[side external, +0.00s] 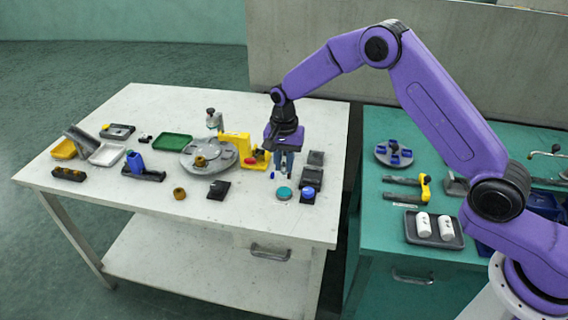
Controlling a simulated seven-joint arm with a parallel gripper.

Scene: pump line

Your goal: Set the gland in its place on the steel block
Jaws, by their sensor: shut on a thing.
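My gripper (283,172) points down over the right part of the white table, above and slightly behind a teal disc. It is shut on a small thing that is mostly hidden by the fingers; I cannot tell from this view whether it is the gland. Dark grey blocks (315,158) stand just right of the gripper, one behind the other. The nearest dark block has a blue round top (308,191). I cannot tell which block is the steel block. A brass-coloured ring-like part (179,193) lies alone on the table, left of the gripper.
The teal disc (284,193) lies near the gripper. A yellow stand (241,147) and a round grey plate (208,158) stand to its left. The front table strip is clear.

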